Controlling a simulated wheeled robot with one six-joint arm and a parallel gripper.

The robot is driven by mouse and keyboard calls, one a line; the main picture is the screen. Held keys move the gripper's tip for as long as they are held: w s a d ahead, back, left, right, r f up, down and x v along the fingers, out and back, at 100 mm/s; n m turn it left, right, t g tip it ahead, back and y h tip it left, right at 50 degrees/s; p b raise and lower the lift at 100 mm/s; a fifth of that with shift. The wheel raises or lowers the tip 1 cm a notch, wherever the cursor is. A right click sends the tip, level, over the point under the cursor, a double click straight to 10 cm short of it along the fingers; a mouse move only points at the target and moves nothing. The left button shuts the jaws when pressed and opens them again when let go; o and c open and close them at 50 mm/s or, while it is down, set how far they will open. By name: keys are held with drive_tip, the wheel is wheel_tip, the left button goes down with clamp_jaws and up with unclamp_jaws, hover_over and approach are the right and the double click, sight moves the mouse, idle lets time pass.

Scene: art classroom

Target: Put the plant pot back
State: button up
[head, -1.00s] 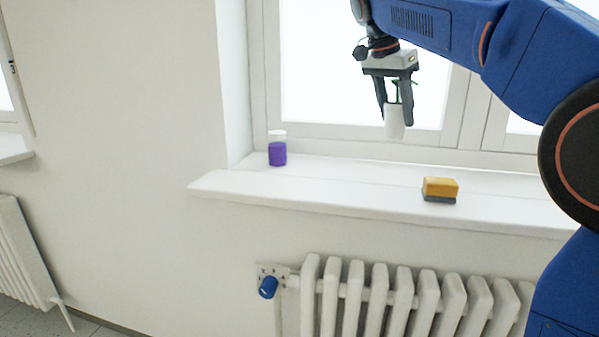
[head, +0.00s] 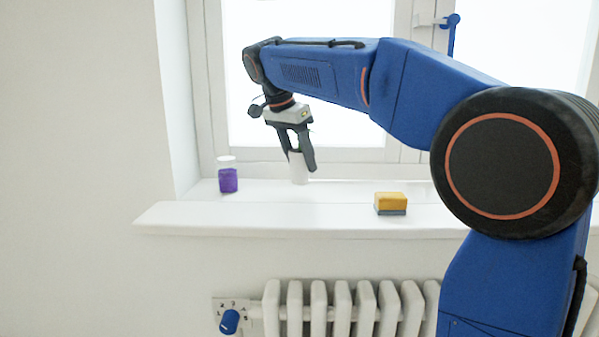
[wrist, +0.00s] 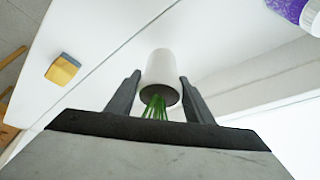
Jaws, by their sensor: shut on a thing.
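The plant pot (head: 299,170) is a small white cylinder between the fingers of my gripper (head: 302,163), which is shut on it. In the wrist view the white pot (wrist: 161,66) shows between the two dark fingers, with green leaves (wrist: 155,106) at its near, dark end. In the head view the pot is roughly upright and its lower end is at the back of the white window sill (head: 270,213). I cannot tell whether it touches the sill. The leaves are hidden by the fingers in the head view.
A jar with purple contents and a white lid (head: 228,178) stands on the sill left of the pot. A yellow and grey sponge (head: 390,203) lies to the right. The sill between them is clear. The window pane is close behind; a radiator (head: 340,305) is below.

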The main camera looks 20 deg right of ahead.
sight(301, 170)
drive_tip(key=shift+f, duration=1.7)
drive_tip(key=shift+f, duration=0.1)
drive_tip(key=o, duration=1.3)
drive_tip(key=v, duration=1.2)
drive_tip(key=shift+s, duration=0.15)
